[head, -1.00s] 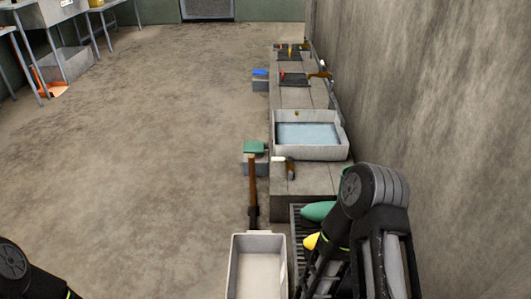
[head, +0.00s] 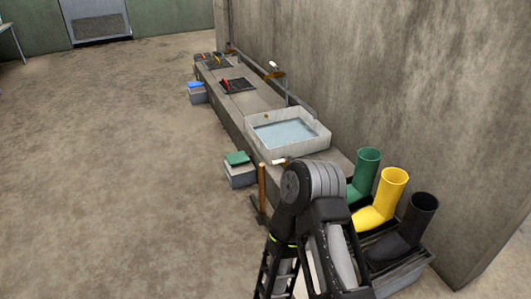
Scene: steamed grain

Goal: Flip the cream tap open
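A tap with a cream lever (head: 273,65) and a brown body stands on a grey pipe at the wall, behind the stone basin. It is small here, and I cannot tell how its lever is set. Another small cream-ended piece (head: 280,162) with a brown part lies at the basin's near side, partly behind my arm; I cannot tell what it is. My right arm rises in the lower middle of the view, well short of the wall tap. Its gripper cannot be made out. My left gripper is out of view.
The stone basin (head: 316,140) holds water on a long low ledge (head: 250,103) along the wall. Green, yellow and black boots (head: 385,200) stand in a rack at the right. A grey block with a green top (head: 240,173) stands left of the ledge. The floor at left is open.

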